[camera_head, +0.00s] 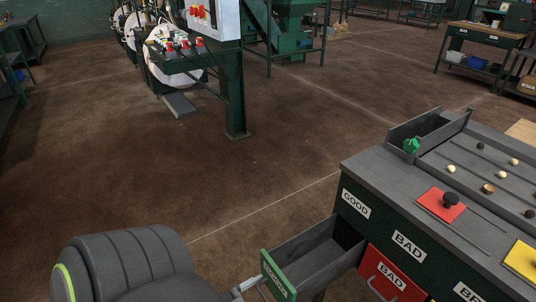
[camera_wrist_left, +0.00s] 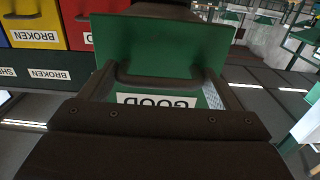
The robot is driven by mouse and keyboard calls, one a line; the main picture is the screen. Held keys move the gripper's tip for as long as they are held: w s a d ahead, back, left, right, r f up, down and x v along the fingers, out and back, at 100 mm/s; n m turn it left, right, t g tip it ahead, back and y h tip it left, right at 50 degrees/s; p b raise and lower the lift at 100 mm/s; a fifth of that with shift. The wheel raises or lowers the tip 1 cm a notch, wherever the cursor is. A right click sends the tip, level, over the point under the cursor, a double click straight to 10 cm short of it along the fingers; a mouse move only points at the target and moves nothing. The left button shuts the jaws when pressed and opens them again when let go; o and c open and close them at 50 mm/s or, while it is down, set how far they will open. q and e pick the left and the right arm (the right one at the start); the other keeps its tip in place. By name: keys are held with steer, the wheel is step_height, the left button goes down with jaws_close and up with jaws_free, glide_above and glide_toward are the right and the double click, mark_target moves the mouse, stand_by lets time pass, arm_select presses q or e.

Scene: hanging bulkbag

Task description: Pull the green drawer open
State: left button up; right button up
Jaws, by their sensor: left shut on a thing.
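The green drawer (camera_head: 278,272) is pulled out from the left end of the dark workbench, under the GOOD label. Its grey inside shows and looks empty. My left gripper (camera_head: 250,287) is at the drawer's front, at the lower edge of the head view. In the left wrist view, the green drawer front (camera_wrist_left: 170,45) fills the middle, its GOOD label upside down. The fingers of my left gripper (camera_wrist_left: 158,88) are shut on its dark handle (camera_wrist_left: 160,80). My right gripper is in neither view.
The red BAD drawer (camera_head: 393,274) is beside it, apparently shut. The brown floor (camera_head: 190,200) left of the bench is clear.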

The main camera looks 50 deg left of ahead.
arm_select(q)
steer(key=o, duration=1.2)
steer(key=shift+o, duration=0.2)
steer(key=s+a+b, duration=0.1)
steer(key=s+b, duration=0.1)
steer(key=s, duration=1.5)
steer(key=shift+s+a, duration=0.2)
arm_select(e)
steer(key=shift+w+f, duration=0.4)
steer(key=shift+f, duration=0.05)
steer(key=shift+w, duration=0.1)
